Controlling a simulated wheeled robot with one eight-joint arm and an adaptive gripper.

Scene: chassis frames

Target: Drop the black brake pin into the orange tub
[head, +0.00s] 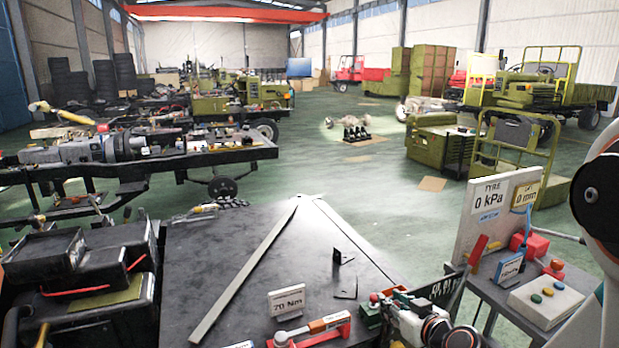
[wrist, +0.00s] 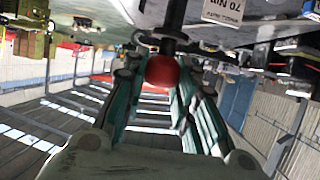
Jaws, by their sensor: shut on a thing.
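My gripper (wrist: 167,46) shows in the wrist view with teal fingers closed in. It is shut on a dark, rod-like thing, which I take as the black brake pin (wrist: 173,18). Its shaft runs toward the top edge of the picture, with a dark crosspiece at the fingertips. A red rounded piece (wrist: 162,72) sits between the fingers; I cannot tell whether it is part of the pin. I cannot make out an orange tub for certain in either view.
A dark bench (head: 235,255) carries a long metal bar (head: 245,275), a "70 Nm" sign (head: 287,302), black brackets (head: 343,257) and an orange-handled tool (head: 325,325). A side table (head: 490,285) at right holds a button box (head: 545,302) and red blocks. Black cases (head: 45,260) stand left.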

